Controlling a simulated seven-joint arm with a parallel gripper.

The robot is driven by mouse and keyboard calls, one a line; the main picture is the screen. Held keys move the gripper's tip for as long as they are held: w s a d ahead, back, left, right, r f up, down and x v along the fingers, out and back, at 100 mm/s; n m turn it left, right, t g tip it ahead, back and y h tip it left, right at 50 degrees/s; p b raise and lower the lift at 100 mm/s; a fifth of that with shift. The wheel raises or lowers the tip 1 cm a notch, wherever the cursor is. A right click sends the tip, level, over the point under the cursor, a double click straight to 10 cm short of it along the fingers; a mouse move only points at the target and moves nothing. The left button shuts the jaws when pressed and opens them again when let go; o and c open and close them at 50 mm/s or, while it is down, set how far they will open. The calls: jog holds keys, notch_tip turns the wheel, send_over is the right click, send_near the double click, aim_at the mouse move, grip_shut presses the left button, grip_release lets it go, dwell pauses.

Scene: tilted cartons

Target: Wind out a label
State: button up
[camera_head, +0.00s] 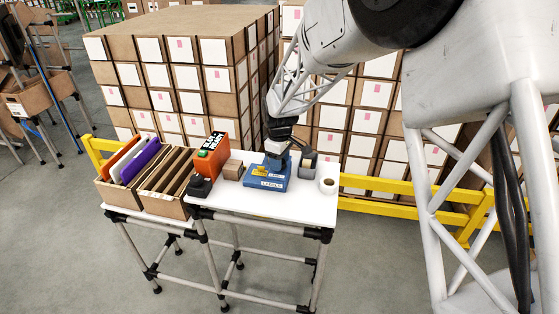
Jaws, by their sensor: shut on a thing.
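The blue label dispenser (264,184), with "LABELS" on its front, stands on the white tabletop. A small yellow patch shows on its upper face. My gripper (283,157) reaches down from above to the dispenser's back right side. It is shut on a part of the dispenser there, but the fingers and the dark wrist hide which part. No separate label is clear at this size.
The white table (255,211) also holds a white roll (328,186), a grey block (308,159), a brown box (233,170), an orange device (213,153) and a black item (199,187). Divided cartons (165,204) stand left. Stacked boxes (180,60) and a yellow rail (385,186) are behind.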

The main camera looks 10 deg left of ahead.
jog(key=o, duration=0.9)
jog(key=shift+o, duration=0.2)
jog(key=shift+r, duration=0.15)
jog(key=shift+r, duration=3.75)
